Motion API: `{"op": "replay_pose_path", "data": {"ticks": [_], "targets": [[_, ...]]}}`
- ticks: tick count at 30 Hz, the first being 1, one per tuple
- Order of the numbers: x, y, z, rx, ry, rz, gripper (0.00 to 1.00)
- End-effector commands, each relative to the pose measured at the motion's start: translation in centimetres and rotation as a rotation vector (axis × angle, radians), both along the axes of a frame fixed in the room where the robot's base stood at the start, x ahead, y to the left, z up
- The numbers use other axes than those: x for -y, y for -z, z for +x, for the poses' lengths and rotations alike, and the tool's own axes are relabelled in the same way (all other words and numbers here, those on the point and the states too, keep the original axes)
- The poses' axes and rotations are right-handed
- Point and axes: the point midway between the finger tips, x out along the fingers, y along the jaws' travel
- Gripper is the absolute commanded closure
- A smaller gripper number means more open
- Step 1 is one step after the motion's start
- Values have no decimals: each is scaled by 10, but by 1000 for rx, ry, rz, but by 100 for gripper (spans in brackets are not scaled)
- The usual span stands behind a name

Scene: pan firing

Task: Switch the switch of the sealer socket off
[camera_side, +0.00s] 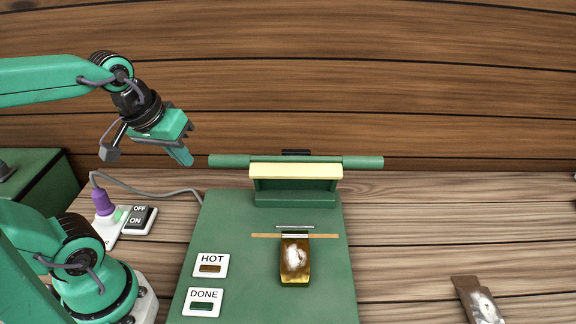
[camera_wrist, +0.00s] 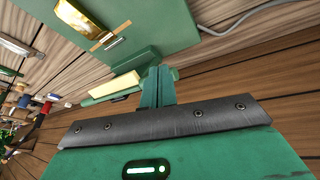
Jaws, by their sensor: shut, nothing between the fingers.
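The sealer socket (camera_side: 109,229) is a white block on the table at the left in the side view, with a purple plug (camera_side: 103,203) in it. Its switch (camera_side: 139,220) is a dark rocker marked OFF at the top and ON at the bottom; I cannot tell which way it is tipped. The green sealer (camera_side: 260,262) stands right of it with its arm raised, and shows in the wrist view (camera_wrist: 150,57). My gripper (camera_side: 186,160) is shut and empty, in the air above and right of the switch, apart from it. The wrist view shows its closed fingers (camera_wrist: 158,82), not the switch.
A grey cable (camera_side: 150,192) runs from the plug to the sealer. HOT (camera_side: 211,265) and DONE (camera_side: 203,302) labels sit on the sealer's base. An amber pouch (camera_side: 295,262) lies on it. Another pouch (camera_side: 478,299) lies at the right. A green box (camera_side: 35,172) stands at the left.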

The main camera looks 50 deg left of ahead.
Motion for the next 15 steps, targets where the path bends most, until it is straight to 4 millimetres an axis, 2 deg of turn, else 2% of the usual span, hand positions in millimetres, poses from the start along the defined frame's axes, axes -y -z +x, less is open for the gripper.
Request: {"op": "replay_pose_path", "data": {"ticks": [15], "targets": [[-46, 9, 5, -91, -723, -219, 100]]}}
